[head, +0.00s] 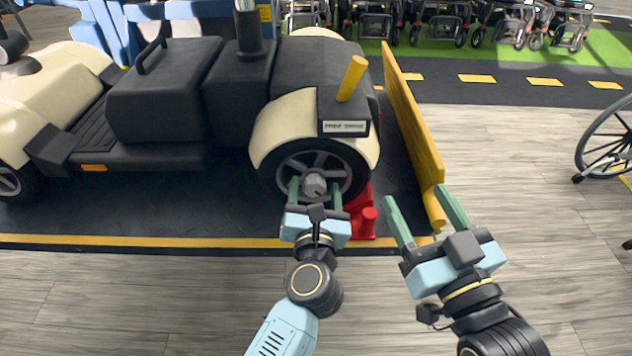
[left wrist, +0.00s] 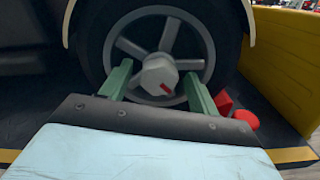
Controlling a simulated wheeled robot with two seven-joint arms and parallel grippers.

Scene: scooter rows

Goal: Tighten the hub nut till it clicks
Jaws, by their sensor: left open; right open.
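The grey hub nut (head: 314,185) sits at the centre of the scooter's rear wheel (head: 291,168). In the left wrist view the nut (left wrist: 159,75) is six-sided with a red mark on its face, in front of the spoked wheel (left wrist: 128,48). My left gripper (head: 315,186) is open, with its green fingers on either side of the nut; in the left wrist view its fingers (left wrist: 157,82) show gaps to the nut on both sides. My right gripper (head: 423,206) is open and empty, to the right of the wheel.
The cream and black scooter (head: 165,95) stands on a dark mat (head: 120,217) with a yellow edge. A red object (head: 362,212) is beside the wheel. A yellow board (head: 410,115) stands right of the scooter. A wheelchair (head: 608,145) is at far right; grey floor between is clear.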

